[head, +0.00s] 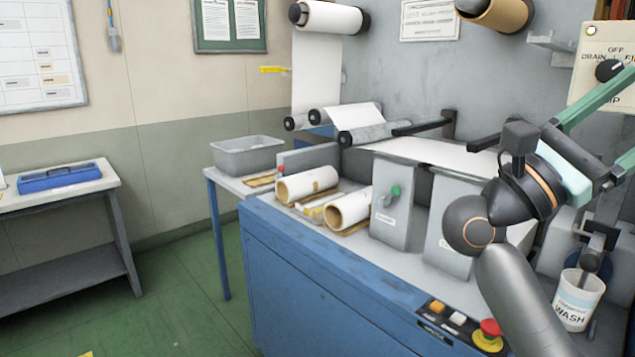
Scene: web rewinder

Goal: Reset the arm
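My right arm (512,292) rises from the bottom right, bends at a dark round joint and reaches to the right edge. A green bar (600,96) slopes down leftward in front of the control plate. A dark bar (424,127) with a bracket sits on the machine's back wall beside the grey roller (372,136). I cannot tell which of these bars is the arm the task names. My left gripper is not in view.
A white WASH cup (573,311) stands below my arm at the right. An orange, a white and a red button sit on the front panel (440,327). Paper rolls (307,183) lie on the blue machine.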

